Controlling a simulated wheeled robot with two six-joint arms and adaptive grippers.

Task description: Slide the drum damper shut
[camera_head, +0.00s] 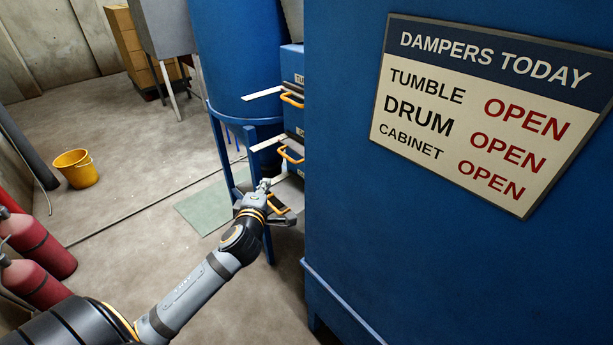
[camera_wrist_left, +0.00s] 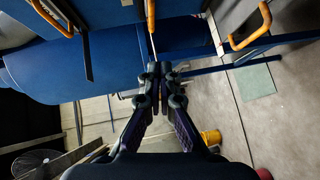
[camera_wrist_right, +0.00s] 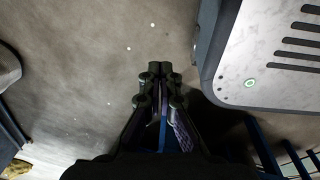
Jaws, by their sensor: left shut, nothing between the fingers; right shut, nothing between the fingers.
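Three damper plates with orange handles stick out in a stack at the left side of the blue machine in the head view. The top handle (camera_head: 292,100) sits beside a partly hidden label starting "TU". The middle handle (camera_head: 290,154) is below it; any label there is not readable. The lowest handle (camera_head: 279,205) is partly covered by my left gripper (camera_head: 265,184). My left gripper is shut and empty, just below the middle handle. In the left wrist view its tips (camera_wrist_left: 160,72) are below an orange handle (camera_wrist_left: 151,16), apart from it. My right gripper (camera_wrist_right: 160,70) is shut and empty above the floor.
A sign (camera_head: 490,112) on the blue cabinet (camera_head: 420,260) lists tumble, drum and cabinet as open. The cabinet stands close right of my left gripper. Red cylinders (camera_head: 38,245) and a yellow bucket (camera_head: 76,168) stand at left. The floor between is clear.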

